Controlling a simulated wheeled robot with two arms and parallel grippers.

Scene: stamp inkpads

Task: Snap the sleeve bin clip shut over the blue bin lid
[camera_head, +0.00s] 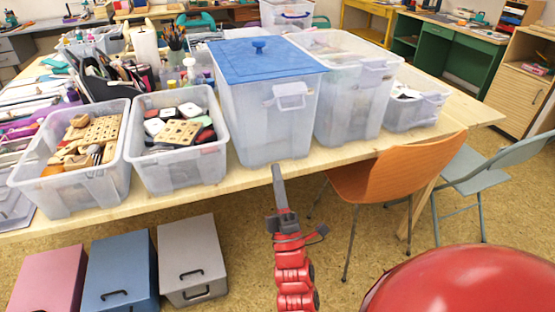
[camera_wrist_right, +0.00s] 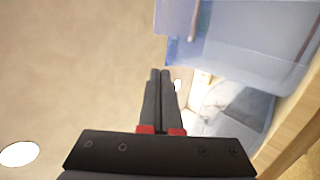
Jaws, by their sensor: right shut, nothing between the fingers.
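The tall clear bin (camera_head: 262,135) stands on the table with a flat blue lid (camera_head: 240,55) with a round knob. A white clip (camera_head: 291,95) sits on its front wall, near the lid's front edge. It seems to stick out from the wall; I cannot tell whether it grips the lid. My right gripper (camera_head: 277,170) is shut and empty in front of the table edge, below the clip and apart from it. In the right wrist view its fingers (camera_wrist_right: 160,75) are together, with a translucent bluish bin (camera_wrist_right: 240,40) beyond. My left gripper is not in view.
Open clear bins with wooden pieces (camera_head: 65,185) and stamps (camera_head: 175,165) stand left. Another clear bin (camera_head: 345,100) stands close on the right. An orange chair (camera_head: 400,170) is right of my arm. Drawer boxes (camera_head: 190,260) stand on the floor below.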

